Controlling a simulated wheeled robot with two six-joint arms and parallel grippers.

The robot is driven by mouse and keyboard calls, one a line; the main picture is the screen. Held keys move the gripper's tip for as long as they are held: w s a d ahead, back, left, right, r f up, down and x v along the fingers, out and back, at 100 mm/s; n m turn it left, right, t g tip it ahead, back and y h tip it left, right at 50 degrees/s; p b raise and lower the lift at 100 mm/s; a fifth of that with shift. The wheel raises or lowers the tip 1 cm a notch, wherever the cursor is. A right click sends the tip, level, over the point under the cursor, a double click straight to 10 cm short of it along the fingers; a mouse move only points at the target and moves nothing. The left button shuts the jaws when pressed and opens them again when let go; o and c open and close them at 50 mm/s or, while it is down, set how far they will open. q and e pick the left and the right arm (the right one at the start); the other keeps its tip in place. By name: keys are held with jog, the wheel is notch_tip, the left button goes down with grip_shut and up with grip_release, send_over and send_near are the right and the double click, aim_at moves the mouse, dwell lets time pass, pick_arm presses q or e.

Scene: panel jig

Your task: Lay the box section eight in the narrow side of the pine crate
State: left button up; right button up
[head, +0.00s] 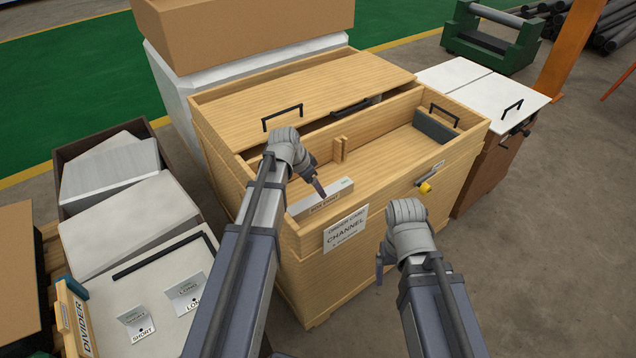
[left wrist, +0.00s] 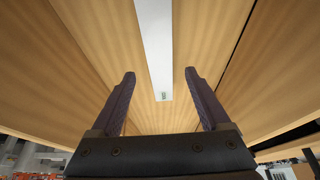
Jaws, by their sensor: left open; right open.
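The pine crate (head: 262,187) stands in the middle of the head view, its front part open and its rear part under a wooden lid. A pale bar with a small green mark at one end lies inside the front left of the crate (head: 338,192); it may be the box section, but its label is too small to read. My left gripper (head: 319,188) is above it, open. In the left wrist view the bar (left wrist: 155,45) shows beyond and between the parted fingers (left wrist: 160,95), not gripped. My right gripper (head: 382,266) is open and empty, outside the crate's front.
A small wooden upright (head: 340,149) and a dark grey block (head: 436,130) are inside the crate. A yellow knob (head: 426,187) sticks out of its front. A white-topped cabinet (head: 500,97) stands to the right. A bin (head: 130,225) with pale panels is on the left.

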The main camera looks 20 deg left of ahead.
pick_arm(q)
jog(key=p+v, duration=0.3)
jog(key=v, duration=0.2)
jog(key=shift+s+r+p, duration=0.1)
jog(key=shift+r+p, duration=0.1)
jog(key=shift+p, duration=0.2)
jog(key=shift+c, duration=0.2)
dwell(0.7)
